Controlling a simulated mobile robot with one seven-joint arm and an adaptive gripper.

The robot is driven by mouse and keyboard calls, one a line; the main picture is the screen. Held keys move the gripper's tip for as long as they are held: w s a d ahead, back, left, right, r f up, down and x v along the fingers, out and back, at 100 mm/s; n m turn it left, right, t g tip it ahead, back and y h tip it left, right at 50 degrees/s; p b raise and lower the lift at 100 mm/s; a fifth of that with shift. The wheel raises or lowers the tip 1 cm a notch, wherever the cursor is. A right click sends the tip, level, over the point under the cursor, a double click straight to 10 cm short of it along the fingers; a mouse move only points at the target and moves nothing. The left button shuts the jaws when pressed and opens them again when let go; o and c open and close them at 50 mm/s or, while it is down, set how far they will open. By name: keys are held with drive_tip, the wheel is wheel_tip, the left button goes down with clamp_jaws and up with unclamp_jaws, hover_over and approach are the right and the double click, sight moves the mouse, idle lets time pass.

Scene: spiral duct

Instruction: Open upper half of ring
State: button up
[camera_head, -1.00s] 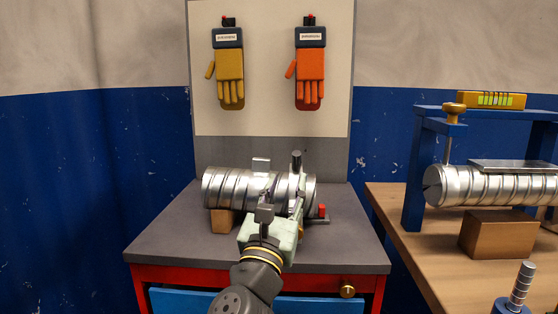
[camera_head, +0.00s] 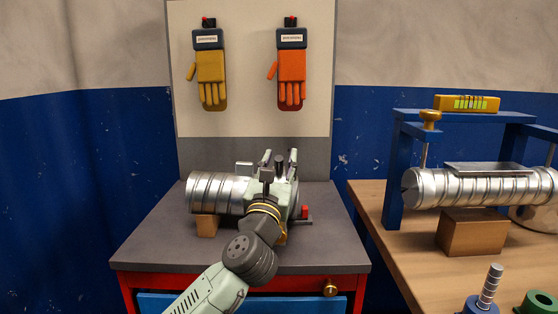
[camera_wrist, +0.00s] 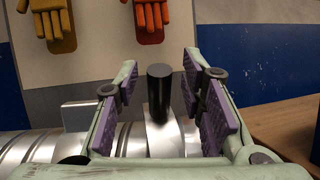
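The spiral duct (camera_head: 215,192) lies on its side on the grey-topped bench. A metal ring (camera_wrist: 165,140) goes around it near its right end, mostly hidden by my gripper in the head view. A dark upright cylindrical handle (camera_wrist: 160,92) stands on the ring's upper half; its top also shows in the head view (camera_head: 279,162). My gripper (camera_head: 280,157) is open over the ring, one finger on each side of the handle. In the wrist view, gaps show between the handle and both purple finger pads (camera_wrist: 166,88). The ring's upper half looks closed on the duct.
A flat metal tab (camera_head: 243,168) stands on the duct left of my gripper. A red knob (camera_head: 304,211) sits to the right. A wooden block (camera_head: 207,225) supports the duct. Another duct (camera_head: 480,187) under a blue frame stands on the wooden table at right.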

clamp_jaws()
idle(0.4)
idle(0.4)
